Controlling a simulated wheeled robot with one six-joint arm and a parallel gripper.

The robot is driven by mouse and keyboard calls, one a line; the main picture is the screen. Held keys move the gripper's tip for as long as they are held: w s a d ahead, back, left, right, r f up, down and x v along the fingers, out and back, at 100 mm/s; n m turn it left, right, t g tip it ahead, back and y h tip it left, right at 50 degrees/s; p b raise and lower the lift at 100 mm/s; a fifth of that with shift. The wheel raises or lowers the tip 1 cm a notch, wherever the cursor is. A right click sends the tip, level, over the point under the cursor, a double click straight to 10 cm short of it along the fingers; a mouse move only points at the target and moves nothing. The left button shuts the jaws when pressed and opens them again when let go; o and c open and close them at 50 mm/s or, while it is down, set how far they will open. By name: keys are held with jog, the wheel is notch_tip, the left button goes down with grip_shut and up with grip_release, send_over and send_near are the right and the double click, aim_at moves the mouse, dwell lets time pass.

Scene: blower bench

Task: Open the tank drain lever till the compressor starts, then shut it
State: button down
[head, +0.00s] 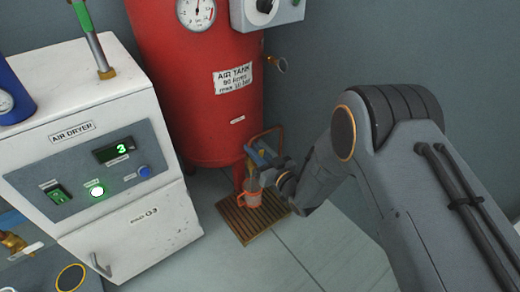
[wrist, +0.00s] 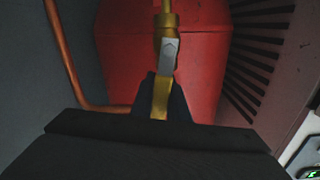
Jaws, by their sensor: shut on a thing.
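The red air tank (head: 205,100) stands behind the dryer, with its label facing me. Its round gauge (head: 196,12) is at the top; the reading is too small to tell. Low on the tank is the drain fitting with a blue part (head: 262,155). My gripper (head: 268,178) is at this fitting. In the wrist view a brass valve with a pale arrow plate (wrist: 169,54) hangs before the red tank. The dark fingers of my gripper (wrist: 162,98) are shut on the brass drain lever (wrist: 160,96) below that plate. The fingers partly hide the lever.
A white air dryer (head: 160,215) with a lit green lamp and a display showing 3 stands at left. A wooden slatted grate (head: 238,222) lies on the floor under the drain. A copper pipe (wrist: 65,55) runs beside the valve. A grey control box (head: 268,10) is at the top.

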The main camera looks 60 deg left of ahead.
jog(key=shift+s+f, duration=0.1)
jog(key=c, duration=1.7)
grip_release()
jog(key=shift+s+a, duration=0.1)
jog(key=shift+w, duration=0.2)
jog(key=shift+d, duration=0.2)
jog(key=d, duration=0.2)
jog(key=d+p, duration=0.1)
jog(key=d, duration=0.2)
jog(key=w+d+p, duration=0.1)
jog(key=d, duration=0.1)
jog(key=shift+d, duration=0.3)
jog(key=shift+p, duration=0.3)
